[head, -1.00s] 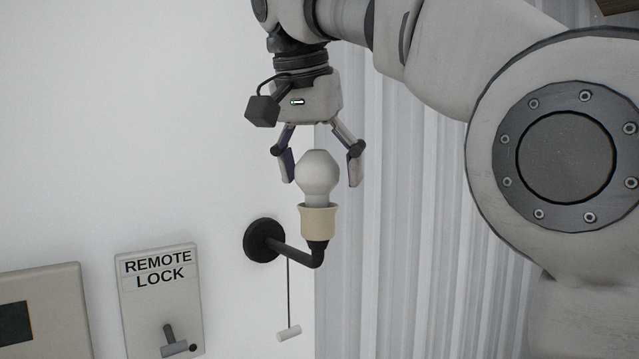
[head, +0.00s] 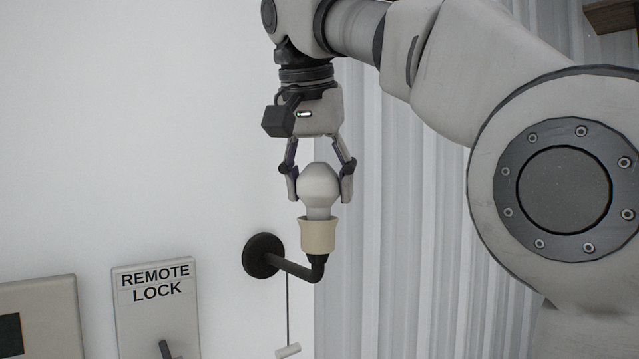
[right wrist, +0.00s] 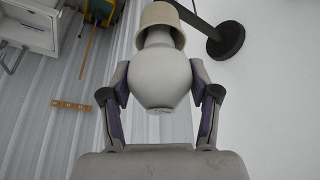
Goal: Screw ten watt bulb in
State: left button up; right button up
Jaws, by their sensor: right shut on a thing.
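A white bulb (head: 319,183) stands upright with its neck in the cream socket (head: 318,236) of a dark wall lamp arm (head: 295,267). My right gripper (head: 319,194) points down from above, with one finger on each side of the globe, and is shut on it. In the right wrist view the bulb (right wrist: 160,78) sits between the fingers, with its neck entering the socket (right wrist: 161,24). The bulb's threads are hidden inside the socket. No wattage marking is legible. My left gripper is not in view.
A pull cord with a light-coloured handle (head: 288,351) hangs below the lamp's wall plate (head: 262,256). A "REMOTE LOCK" panel (head: 156,304) with a lever and another box (head: 50,310) are at lower left. Corrugated wall (head: 400,220) lies to the right.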

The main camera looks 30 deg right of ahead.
jog(key=shift+r+m+p, duration=0.1)
jog(key=shift+m+p, duration=0.5)
jog(key=shift+p, duration=0.05)
jog(key=m+g+p, duration=0.1)
jog(key=m+p, duration=0.1)
jog(key=shift+m+h, duration=0.3)
jog(key=shift+m+g, duration=0.3)
jog(key=shift+m, duration=0.8)
jog(key=o, duration=0.9)
jog(key=shift+g, duration=0.3)
jog(key=shift+w, duration=0.1)
